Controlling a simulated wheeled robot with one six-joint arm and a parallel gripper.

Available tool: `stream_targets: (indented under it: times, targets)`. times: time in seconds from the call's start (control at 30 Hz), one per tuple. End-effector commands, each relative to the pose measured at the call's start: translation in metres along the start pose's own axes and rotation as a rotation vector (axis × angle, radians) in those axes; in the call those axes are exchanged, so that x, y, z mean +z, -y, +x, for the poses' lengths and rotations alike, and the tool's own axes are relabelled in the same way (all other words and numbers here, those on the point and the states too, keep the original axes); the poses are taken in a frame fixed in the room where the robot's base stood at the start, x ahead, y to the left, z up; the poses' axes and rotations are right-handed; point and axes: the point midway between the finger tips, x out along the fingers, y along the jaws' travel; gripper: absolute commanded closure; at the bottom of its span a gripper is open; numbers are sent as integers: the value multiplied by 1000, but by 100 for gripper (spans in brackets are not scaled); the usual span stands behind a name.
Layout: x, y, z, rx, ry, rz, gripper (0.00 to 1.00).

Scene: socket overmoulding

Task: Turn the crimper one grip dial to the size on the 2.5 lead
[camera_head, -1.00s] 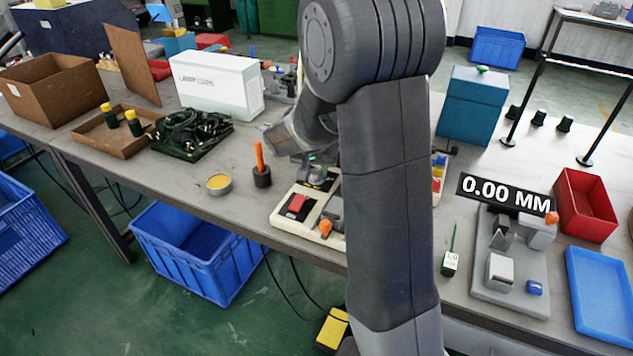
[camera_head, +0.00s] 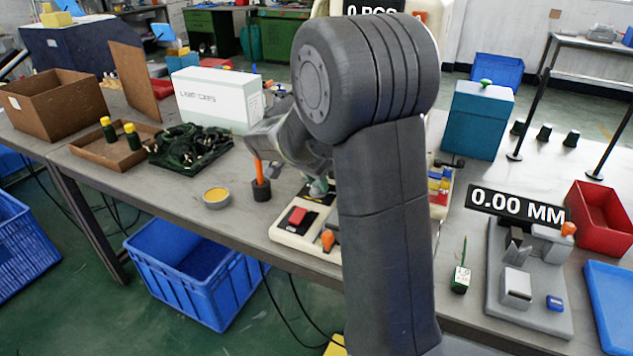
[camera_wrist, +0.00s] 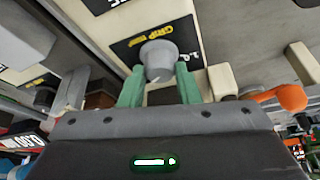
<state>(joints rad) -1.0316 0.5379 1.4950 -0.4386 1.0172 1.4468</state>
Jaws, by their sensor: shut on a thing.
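My gripper (camera_wrist: 160,85) is shut on the grey grip dial (camera_wrist: 158,58) in the wrist view, one green finger on each side. The dial sits on a black plate with yellow "GRIP" lettering (camera_wrist: 152,34) on a cream crimper (camera_wrist: 110,20). A white number, seemingly 1.0, shows beside the right finger; other marks are hidden. In the head view the crimper's cream base (camera_head: 283,234) has a red button (camera_head: 297,215) and an orange knob (camera_head: 328,239). My arm hides much of it. A small tagged lead (camera_head: 461,279) stands at the right; its number is too small to read.
A grey gauge (camera_head: 508,311) under a "0.00 MM" display stands at the right, beside a red bin (camera_head: 597,213) and a blue tray (camera_head: 612,300). An orange stick in a dark holder (camera_head: 261,190) and a round tin (camera_head: 216,197) are left of the crimper.

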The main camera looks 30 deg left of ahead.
Motion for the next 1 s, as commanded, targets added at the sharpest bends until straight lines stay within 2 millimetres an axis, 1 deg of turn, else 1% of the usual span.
stream_targets:
  times: [0.37,0.4,0.47,0.5,0.83,0.93,1.0]
  targets:
    - [0,0,0,2,1,6,94]
    - [0,0,0,2,1,6,69]
    - [0,0,0,1,1,6,57]
    - [0,0,0,1,1,6,49]
    - [0,0,-3,0,0,5,49]
    - [0,1,-13,-2,-1,5,49]
    - [-1,1,-25,-4,-1,5,49]
